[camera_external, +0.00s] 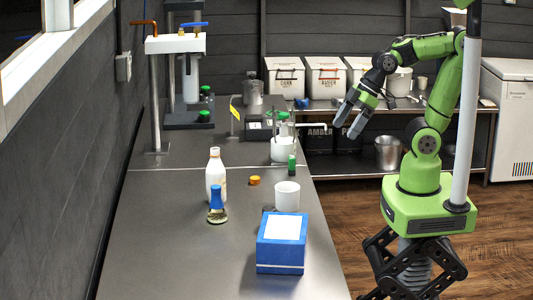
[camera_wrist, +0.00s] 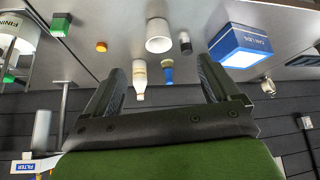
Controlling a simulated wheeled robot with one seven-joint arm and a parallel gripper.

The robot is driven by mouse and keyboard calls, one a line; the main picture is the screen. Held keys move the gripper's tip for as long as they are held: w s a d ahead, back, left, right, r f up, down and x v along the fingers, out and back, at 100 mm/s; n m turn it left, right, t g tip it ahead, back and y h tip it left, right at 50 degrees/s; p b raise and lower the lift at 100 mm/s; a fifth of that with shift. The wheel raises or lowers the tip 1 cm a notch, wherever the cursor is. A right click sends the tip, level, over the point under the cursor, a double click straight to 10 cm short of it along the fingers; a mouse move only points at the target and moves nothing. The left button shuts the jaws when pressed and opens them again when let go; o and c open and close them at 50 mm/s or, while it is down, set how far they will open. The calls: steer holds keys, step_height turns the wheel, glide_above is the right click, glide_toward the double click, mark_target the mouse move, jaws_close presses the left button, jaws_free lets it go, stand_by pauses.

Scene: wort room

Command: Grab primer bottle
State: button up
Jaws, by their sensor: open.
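No label reading "primer" is legible, so I cannot tell which bottle is the primer bottle. A white bottle (camera_external: 215,178) stands upright on the steel counter; it also shows in the wrist view (camera_wrist: 139,82). A small blue-topped bottle (camera_external: 216,203) stands just in front of it, also in the wrist view (camera_wrist: 168,72). A small dark container (camera_wrist: 185,42) sits beside the white cup in the wrist view. My gripper (camera_external: 347,124) is open and empty, raised right of the counter's edge. Its two fingers (camera_wrist: 161,66) frame the bottles in the wrist view, well apart from them.
A white cup (camera_external: 287,197) and a blue box (camera_external: 282,250) stand at the counter's right edge. An orange cap (camera_external: 254,180) lies behind the cup. A green-topped vessel (camera_external: 283,149) and a tap stand (camera_external: 156,100) are farther back. The left front counter is clear.

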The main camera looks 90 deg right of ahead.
steer(key=w+f+n+t+y+p, duration=0.1)
steer(key=w+f+n+t+y, duration=0.2)
steer(key=w, duration=1.2)
steer(key=m+t+p, duration=0.3)
steer(key=p, duration=0.1)
glide_toward(216, 174)
steer(key=w+d+f, duration=0.1)
steer(key=w+f, duration=0.2)
steer(key=shift+h, duration=0.4)
steer(key=p+x, duration=0.1)
steer(key=x, duration=0.5)
steer(key=shift+w, duration=0.3)
steer(key=shift+s+d+r+t, duration=0.1)
steer(key=shift+s+t, duration=0.05)
steer(key=shift+t, duration=0.15)
steer(key=shift+c, duration=0.3)
steer(key=c, duration=1.1)
steer(key=shift+c, duration=0.2)
